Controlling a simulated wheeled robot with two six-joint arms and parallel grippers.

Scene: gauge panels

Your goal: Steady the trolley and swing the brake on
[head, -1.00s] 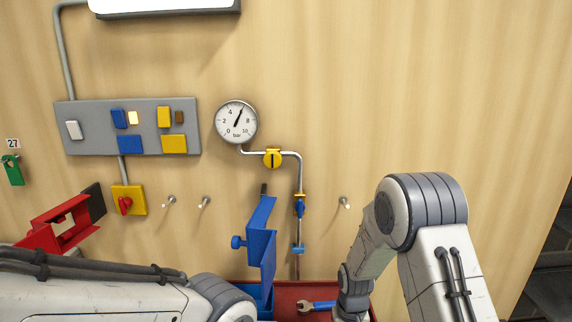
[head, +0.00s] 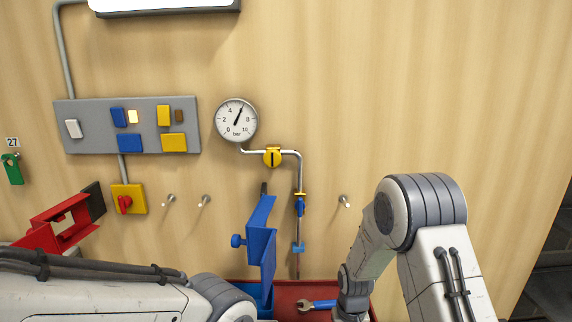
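No whole trolley and no part I can be sure is its brake show. A red tray (head: 287,287) at the bottom edge of the head view, cut off by the frame, may be the trolley's top. A spanner with a blue handle (head: 317,305) lies in it. A blue bracket with a side knob (head: 262,235) and a dark tip stands at the tray's left; I cannot tell what it belongs to. My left arm crosses the bottom left and my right arm bends down at the right. Both grippers are out of sight.
A red bracket with a black block (head: 60,225) stands behind my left arm. On the wooden wall are a grey switch panel (head: 90,145), a pressure gauge (head: 236,120), a yellow box with red knob (head: 127,200), a valve pipe (head: 299,175) and several pegs. The upper right wall is clear.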

